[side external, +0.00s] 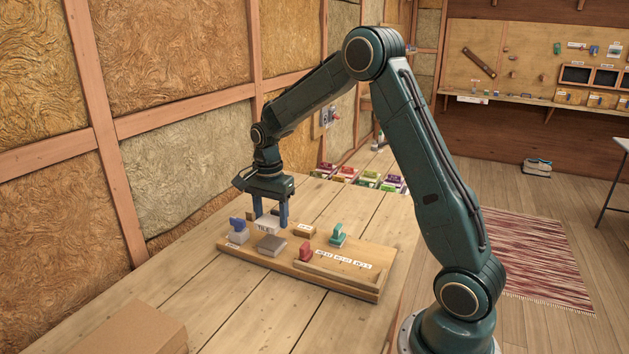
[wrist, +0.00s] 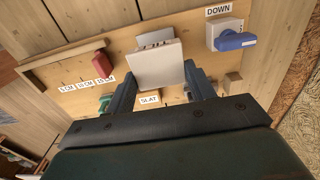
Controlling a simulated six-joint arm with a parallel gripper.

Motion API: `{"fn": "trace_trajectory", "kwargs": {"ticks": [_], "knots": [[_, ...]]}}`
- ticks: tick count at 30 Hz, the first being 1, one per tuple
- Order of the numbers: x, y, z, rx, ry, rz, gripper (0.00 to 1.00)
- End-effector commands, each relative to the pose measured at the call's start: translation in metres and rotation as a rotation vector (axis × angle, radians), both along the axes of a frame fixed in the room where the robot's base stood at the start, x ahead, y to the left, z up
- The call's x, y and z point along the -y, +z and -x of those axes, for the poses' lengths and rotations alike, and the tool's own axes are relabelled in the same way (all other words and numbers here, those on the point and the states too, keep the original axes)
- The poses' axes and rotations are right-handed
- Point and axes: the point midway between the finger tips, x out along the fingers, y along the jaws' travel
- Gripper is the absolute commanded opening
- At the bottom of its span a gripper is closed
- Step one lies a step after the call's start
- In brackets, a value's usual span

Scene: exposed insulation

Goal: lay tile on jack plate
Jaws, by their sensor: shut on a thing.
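My gripper (side external: 268,217) points down over the wooden board and is shut on a pale tile (side external: 265,226). In the wrist view the tile (wrist: 158,66) sits between the two blue fingers of my gripper (wrist: 157,78). A flat grey plate (side external: 271,243), apparently the jack plate, lies just in front of the tile in the side view. The gap between tile and board is hard to judge. A blue lever (side external: 237,224) on a grey block stands left of the plate; it also shows in the wrist view (wrist: 235,41) beside a DOWN label.
The board (side external: 345,264) also bears a red lever (side external: 306,251), a teal lever (side external: 337,235), a small wooden block (side external: 303,231) and several labels. A brown box (side external: 135,327) is at the table's front left. Coloured items (side external: 368,180) stand at the far end.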

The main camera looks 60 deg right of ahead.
Motion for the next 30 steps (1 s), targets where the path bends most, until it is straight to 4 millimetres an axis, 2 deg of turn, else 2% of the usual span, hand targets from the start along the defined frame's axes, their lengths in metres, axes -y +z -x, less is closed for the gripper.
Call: {"fn": "trace_trajectory", "kwargs": {"ticks": [12,26,27,30], "knots": [[0.0,-0.04,0.0,-0.001,0.0,0.0,0.29],[0.0,-0.044,0.0,-0.001,0.0,-0.001,0.29],[0.0,-0.044,0.001,-0.001,0.0,0.0,0.6],[0.0,-0.043,0.001,-0.001,0.0,0.0,0.76]]}}
